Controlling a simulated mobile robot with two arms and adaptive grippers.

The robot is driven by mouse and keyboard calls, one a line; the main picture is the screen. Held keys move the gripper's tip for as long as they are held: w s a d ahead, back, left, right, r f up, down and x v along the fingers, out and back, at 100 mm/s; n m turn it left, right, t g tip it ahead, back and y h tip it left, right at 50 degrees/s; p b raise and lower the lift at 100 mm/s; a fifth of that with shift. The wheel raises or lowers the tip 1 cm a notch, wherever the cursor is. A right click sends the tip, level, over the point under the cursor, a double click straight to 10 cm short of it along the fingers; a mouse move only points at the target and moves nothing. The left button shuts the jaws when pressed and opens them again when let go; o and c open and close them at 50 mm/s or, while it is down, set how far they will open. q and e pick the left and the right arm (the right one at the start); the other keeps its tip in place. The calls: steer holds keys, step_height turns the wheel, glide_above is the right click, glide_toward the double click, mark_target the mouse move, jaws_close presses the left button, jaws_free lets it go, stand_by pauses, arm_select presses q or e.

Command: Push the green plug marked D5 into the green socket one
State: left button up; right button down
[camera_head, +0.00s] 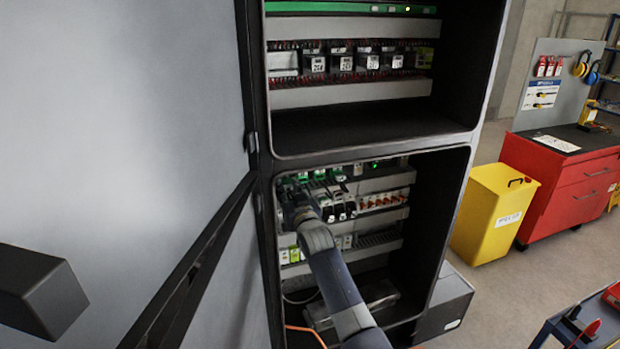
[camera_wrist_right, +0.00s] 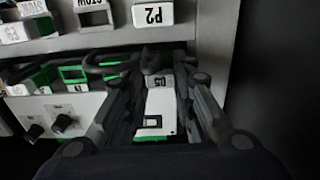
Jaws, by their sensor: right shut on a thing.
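My right gripper (camera_head: 292,194) is inside the lower cabinet bay at the left end of the device rows. In the wrist view its two dark fingers (camera_wrist_right: 157,100) are shut on a white and green block (camera_wrist_right: 155,112), which looks like the green plug. Green-framed openings (camera_wrist_right: 73,73), which look like sockets, sit left of the fingers. A row of green parts (camera_head: 320,174) shows in the head view. I cannot tell which is socket one, or whether the plug touches it. My left gripper is not visible.
Dark knobs (camera_wrist_right: 63,122) are at left. The open cabinet door (camera_head: 130,120) fills the left of the head view. A yellow bin (camera_head: 493,213) stands outside.

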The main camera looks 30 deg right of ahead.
steer(key=shift+w, duration=0.1)
steer(key=c, duration=1.2)
jaws_free()
steer(key=shift+c, duration=0.2)
steer(key=v, duration=1.2)
steer(key=shift+d, duration=0.1)
